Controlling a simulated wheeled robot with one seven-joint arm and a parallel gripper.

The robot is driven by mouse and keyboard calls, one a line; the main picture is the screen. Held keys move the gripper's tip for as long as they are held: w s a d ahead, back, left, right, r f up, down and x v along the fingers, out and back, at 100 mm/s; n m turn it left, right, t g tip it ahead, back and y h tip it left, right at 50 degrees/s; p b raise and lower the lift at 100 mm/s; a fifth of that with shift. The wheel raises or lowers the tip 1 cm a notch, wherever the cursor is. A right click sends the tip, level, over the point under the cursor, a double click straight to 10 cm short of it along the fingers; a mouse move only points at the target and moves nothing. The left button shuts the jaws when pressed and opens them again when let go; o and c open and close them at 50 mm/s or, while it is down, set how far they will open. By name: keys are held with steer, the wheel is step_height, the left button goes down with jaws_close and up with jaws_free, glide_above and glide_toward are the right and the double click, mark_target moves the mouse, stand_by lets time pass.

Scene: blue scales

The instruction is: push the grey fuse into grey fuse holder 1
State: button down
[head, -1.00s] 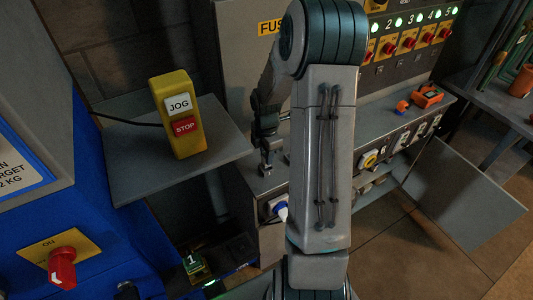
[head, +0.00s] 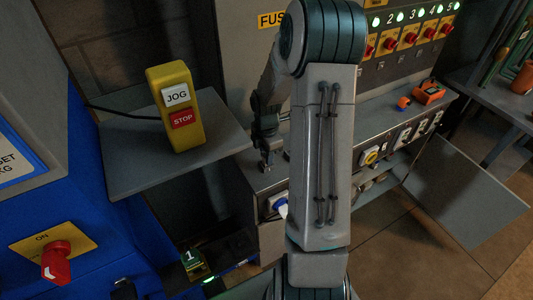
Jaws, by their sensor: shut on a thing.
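My gripper (head: 265,147) is in the head view, left of my forearm, pointing down just above the left part of the grey bench top. It is small and dark there. Its fingers are shut on a small grey thing, which I take to be the grey fuse; its outline is too small and dim to make out. Grey fuse holder 1 cannot be told apart at the bench top under the gripper, and my arm covers much of that bench. Whether the fuse touches a holder cannot be seen.
A yellow JOG/STOP box (head: 177,107) stands on a grey shelf (head: 125,165) at left. A red switch (head: 56,262) is at lower left. Behind is a panel with red switches (head: 410,41) and green lights. An orange device (head: 429,92) lies on the bench's right end.

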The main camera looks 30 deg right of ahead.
steer(key=shift+f, duration=0.2)
steer(key=c, duration=1.2)
jaws_free()
steer(key=shift+o, duration=0.2)
step_height(320, 180, up, 14)
steer(key=shift+f, duration=0.15)
